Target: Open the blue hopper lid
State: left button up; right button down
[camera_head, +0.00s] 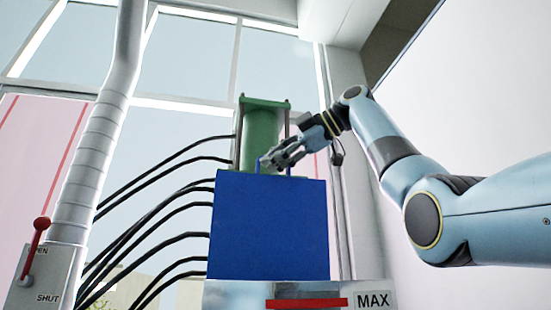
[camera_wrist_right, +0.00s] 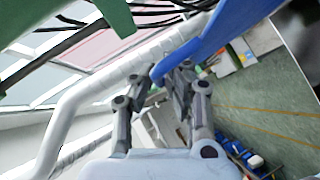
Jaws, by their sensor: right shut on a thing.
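A large flat blue panel (camera_head: 268,225), the blue hopper lid by its colour, faces me at the centre of the head view. My right gripper (camera_head: 268,162) reaches in from the right, just above that edge, and is shut on the handle. In the right wrist view the blue piece (camera_wrist_right: 215,35) runs down from the top, and its rounded end sits between the fingertips of my right gripper (camera_wrist_right: 170,82). The fingers hide part of the handle. How far the lid is tilted I cannot tell. My left gripper is not in view.
A green cylinder in a frame (camera_head: 260,138) stands behind the blue panel. Black cables run to its left. A red lever (camera_head: 36,245) on a box marked SHUT is at far left, beside a grey pipe (camera_head: 92,160). A red bar (camera_head: 306,302) and MAX label are below.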

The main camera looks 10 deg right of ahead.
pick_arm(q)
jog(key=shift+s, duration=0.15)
pick_arm(e)
jog(key=shift+a, duration=0.1)
jog(key=c, duration=1.7)
grip_release()
jog(key=o, duration=0.3)
jog(key=shift+a, duration=0.2)
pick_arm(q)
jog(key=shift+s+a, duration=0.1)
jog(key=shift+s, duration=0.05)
pick_arm(e)
jog(key=shift+d, duration=0.1)
jog(key=v, duration=1.2)
jog(key=shift+w, duration=0.15)
